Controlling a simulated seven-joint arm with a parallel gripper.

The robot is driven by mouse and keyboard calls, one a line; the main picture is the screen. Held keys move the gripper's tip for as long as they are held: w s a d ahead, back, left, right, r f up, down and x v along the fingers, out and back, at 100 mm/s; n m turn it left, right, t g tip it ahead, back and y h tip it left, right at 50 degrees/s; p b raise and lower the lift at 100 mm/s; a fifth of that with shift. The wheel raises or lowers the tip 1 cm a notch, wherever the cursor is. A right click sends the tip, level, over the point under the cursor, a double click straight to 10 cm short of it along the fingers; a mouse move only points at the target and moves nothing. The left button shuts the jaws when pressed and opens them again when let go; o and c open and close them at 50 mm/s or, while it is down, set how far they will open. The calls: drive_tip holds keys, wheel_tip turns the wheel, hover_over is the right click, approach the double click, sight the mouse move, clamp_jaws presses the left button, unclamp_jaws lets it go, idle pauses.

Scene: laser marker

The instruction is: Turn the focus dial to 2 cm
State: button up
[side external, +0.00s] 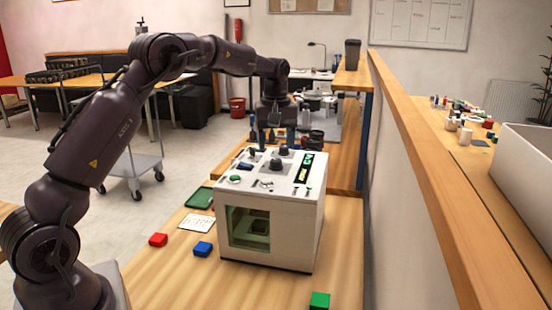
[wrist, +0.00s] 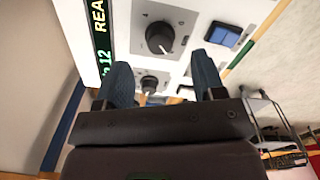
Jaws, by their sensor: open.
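The laser marker (side external: 242,200) is a white box with a control panel on top. A smaller dark dial (wrist: 149,82) sits farther back on the panel. I cannot read which one is the focus dial. My gripper (side external: 273,137) is open, pointing down over the rear of the panel. In the wrist view the smaller dial appears between its fingers (wrist: 160,65); whether they touch it or are still above it, I cannot tell.
A green-text display (wrist: 102,38) and a blue switch (wrist: 223,35) flank the dials. Red (side external: 158,240), blue (side external: 202,249) and green (side external: 319,300) blocks lie on the wooden table (side external: 185,275). A wooden-topped partition (side external: 420,160) runs along the right.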

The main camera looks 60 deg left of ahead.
sight(276, 160)
drive_tip(key=shift+f, duration=2.35)
drive_tip(key=c, duration=0.9)
